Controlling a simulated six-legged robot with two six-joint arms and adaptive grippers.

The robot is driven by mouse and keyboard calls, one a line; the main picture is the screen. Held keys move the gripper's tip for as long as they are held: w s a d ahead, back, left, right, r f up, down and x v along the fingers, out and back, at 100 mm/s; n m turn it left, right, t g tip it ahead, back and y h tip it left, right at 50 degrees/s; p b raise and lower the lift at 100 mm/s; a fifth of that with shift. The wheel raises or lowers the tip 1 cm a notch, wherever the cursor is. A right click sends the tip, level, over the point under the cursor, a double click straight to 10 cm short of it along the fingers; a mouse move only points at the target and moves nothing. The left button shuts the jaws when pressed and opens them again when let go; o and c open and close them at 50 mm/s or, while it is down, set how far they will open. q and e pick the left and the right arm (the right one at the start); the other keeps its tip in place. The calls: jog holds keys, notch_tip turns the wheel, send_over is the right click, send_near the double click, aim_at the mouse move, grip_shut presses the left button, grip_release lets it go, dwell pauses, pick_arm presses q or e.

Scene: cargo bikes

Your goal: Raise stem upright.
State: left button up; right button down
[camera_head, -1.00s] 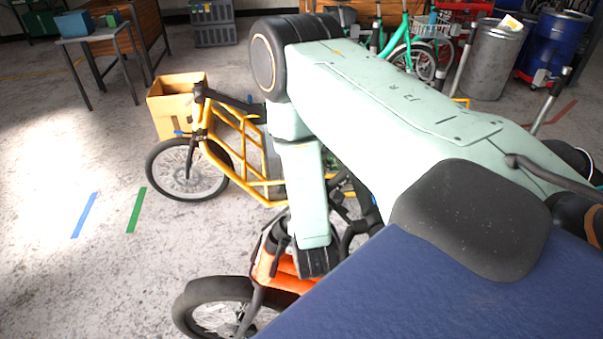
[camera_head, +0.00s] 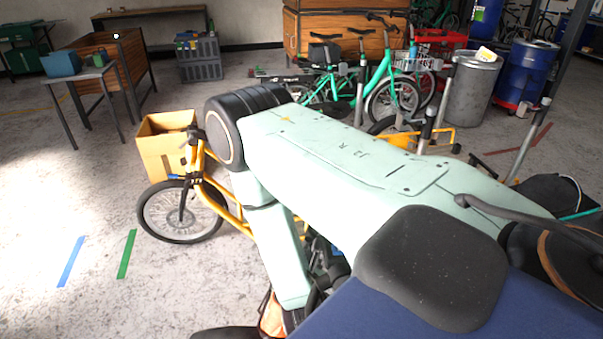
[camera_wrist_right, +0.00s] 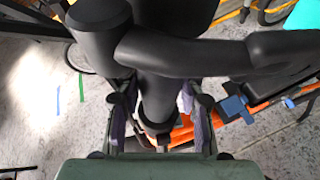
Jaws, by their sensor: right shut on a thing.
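The stem (camera_wrist_right: 156,95) is a thick black tube in the right wrist view, joined to a black handlebar (camera_wrist_right: 200,56). My right gripper (camera_wrist_right: 160,125) is shut on the stem, with one finger on each side of it. Below and to the right is the orange frame (camera_wrist_right: 183,133) of the bike. In the head view, my pale green right arm reaches down towards the bottom edge, where only a little of the orange bike (camera_head: 271,318) shows. The stem cannot be made out there, and its exact tilt is unclear. My left gripper is not in view.
A yellow cargo bike (camera_head: 210,190) with a cardboard box (camera_head: 166,155) stands just beyond my arm. Green bikes (camera_head: 380,80), a metal bin (camera_head: 470,88) and a blue barrel (camera_head: 527,72) are farther back. The floor at left is clear, with blue and green tape marks.

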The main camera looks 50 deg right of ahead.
jog(key=shift+w+a+r, duration=0.2)
jog(key=shift+w+a, duration=0.05)
jog(key=shift+w, duration=0.3)
jog(key=c, duration=0.8)
grip_release()
jog(key=shift+s+f, duration=0.15)
jog(key=shift+s, duration=0.2)
jog(key=v, duration=0.8)
jog(key=shift+w, duration=0.15)
